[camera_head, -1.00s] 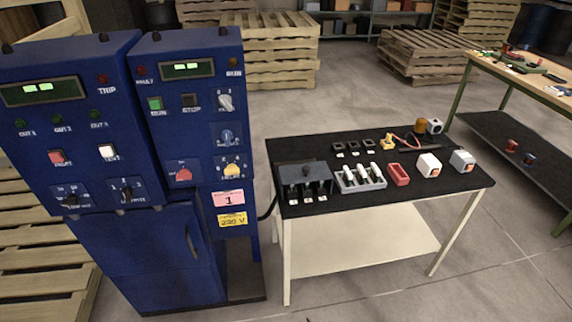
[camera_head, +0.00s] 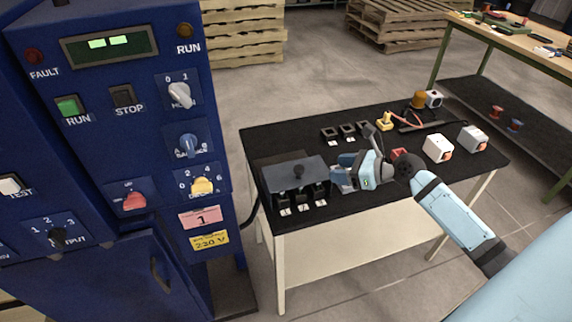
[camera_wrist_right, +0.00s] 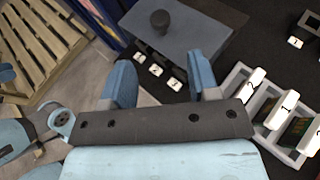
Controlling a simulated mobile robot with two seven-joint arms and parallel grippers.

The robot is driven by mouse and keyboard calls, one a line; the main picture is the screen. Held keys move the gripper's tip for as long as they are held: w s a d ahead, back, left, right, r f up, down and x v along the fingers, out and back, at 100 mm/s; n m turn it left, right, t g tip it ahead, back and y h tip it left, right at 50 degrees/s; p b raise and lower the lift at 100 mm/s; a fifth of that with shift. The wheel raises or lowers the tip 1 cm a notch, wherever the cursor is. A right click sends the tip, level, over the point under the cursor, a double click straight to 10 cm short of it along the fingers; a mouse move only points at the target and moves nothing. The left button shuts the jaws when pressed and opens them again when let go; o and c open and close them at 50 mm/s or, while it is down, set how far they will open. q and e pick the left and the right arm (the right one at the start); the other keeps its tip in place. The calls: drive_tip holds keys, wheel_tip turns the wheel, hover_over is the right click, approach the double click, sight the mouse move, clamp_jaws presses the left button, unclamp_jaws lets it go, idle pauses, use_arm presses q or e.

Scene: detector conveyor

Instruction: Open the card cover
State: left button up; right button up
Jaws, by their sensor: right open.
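The card cover (camera_head: 285,180) is a dark grey lid with a round black knob (camera_head: 298,171) on top, lying over a card rack at the left end of the black table. White-labelled card fronts (camera_head: 302,205) show below its front edge. In the right wrist view the cover (camera_wrist_right: 193,35) and knob (camera_wrist_right: 160,20) are beyond the fingertips. My right gripper (camera_head: 338,180) is open and empty, just right of the cover. It also shows in the right wrist view (camera_wrist_right: 165,78). I cannot tell whether it touches the cover. My left gripper is not in view.
A white tray with cards (camera_wrist_right: 285,112) stands right of the cover, mostly hidden by my gripper in the head view. White boxes (camera_head: 438,147), black sockets (camera_head: 348,130) and a yellow-and-red item (camera_head: 385,121) lie farther right. The blue cabinet (camera_head: 110,130) stands close left.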

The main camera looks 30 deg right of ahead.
sight(300, 168)
drive_tip(key=x, duration=1.3)
drive_tip(key=shift+f+b, duration=0.15)
drive_tip(key=shift+b, duration=0.15)
drive_tip(key=shift+s, duration=0.1)
drive_tip(key=shift+d, duration=0.1)
